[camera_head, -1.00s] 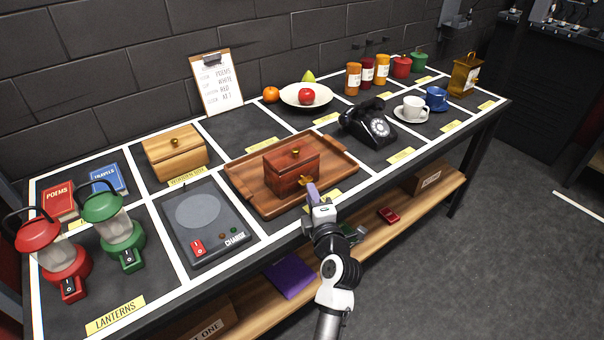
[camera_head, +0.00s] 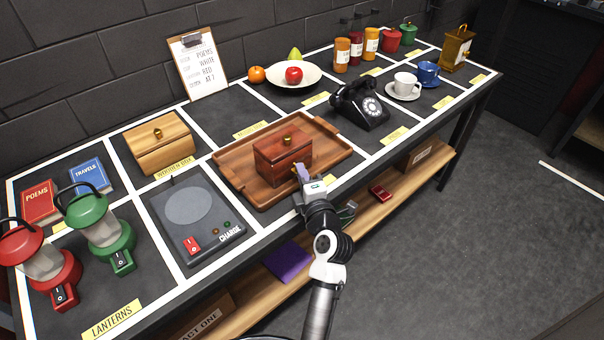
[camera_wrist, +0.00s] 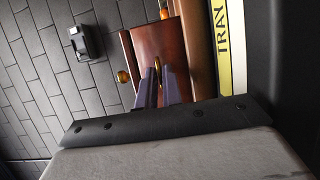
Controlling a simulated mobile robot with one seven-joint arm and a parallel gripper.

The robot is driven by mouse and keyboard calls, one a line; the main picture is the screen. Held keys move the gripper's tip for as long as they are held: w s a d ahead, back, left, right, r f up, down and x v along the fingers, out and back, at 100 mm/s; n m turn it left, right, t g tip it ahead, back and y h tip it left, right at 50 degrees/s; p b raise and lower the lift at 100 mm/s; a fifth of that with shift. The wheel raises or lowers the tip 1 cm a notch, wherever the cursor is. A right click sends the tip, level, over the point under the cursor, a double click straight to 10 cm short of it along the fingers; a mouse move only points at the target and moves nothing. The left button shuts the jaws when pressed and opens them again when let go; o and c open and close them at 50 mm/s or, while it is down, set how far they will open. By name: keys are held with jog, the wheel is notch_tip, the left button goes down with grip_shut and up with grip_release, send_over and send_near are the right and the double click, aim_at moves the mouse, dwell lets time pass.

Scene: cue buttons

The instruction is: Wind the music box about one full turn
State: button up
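The music box, a reddish-brown wooden box (camera_head: 283,158) with a brass lid knob, sits on the wooden tray (camera_head: 230,165). It also shows in the wrist view (camera_wrist: 158,45). Its brass winding key (camera_wrist: 157,68) is on the front side, largely hidden by my fingers in the head view. My gripper (camera_head: 300,172) is at the front of the box, its two purplish fingers (camera_wrist: 158,85) pointing at the key. In the wrist view the key lies between the fingertips, with a narrow gap between the fingers. I cannot tell whether they press on it.
A charging pad (camera_head: 190,215) and a light wooden box (camera_head: 158,145) stand left of the tray. A black telephone (camera_head: 360,103) is to the right. A clipboard (camera_head: 200,68) leans on the wall. My arm passes over the table's front edge; a lower shelf (camera_head: 375,210) runs below.

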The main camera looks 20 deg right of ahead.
grip_shut()
jog(key=shift+r+m+g+p, duration=0.15)
jog(key=shift+m+g+p, duration=0.2)
jog(key=shift+m, duration=0.65)
jog(key=m, duration=0.1)
jog(key=m+g+y+p, duration=0.1)
jog(key=shift+r+m+g, duration=0.2)
jog(key=shift+m+g, duration=0.05)
jog(key=shift+m, duration=0.15)
jog(key=m+g+y+p, duration=0.1)
jog(key=m, duration=0.1)
jog(key=m+g+y+p, duration=0.1)
jog(key=m, duration=0.1)
jog(key=shift+w+d+r+m+p, duration=0.15)
jog(key=shift+d+r+m+p, duration=0.05)
jog(key=shift+m+p, duration=0.15)
jog(key=m+y, duration=0.1)
jog(key=m+y+p, duration=0.1)
jog(key=m, duration=0.1)
jog(key=m+g+p, duration=0.1)
jog(key=shift+d+y, duration=0.25)
jog(key=shift+y, duration=0.15)
jog(key=m+y, duration=0.1)
jog(key=m, duration=0.1)
jog(key=m+y+p, duration=0.1)
jog(key=shift+w+d+f+m+g+p, duration=0.1)
jog(key=shift+d+f+m+g+p, duration=0.05)
jog(key=shift+m+g+p, duration=0.2)
jog(key=shift+y, duration=0.4)
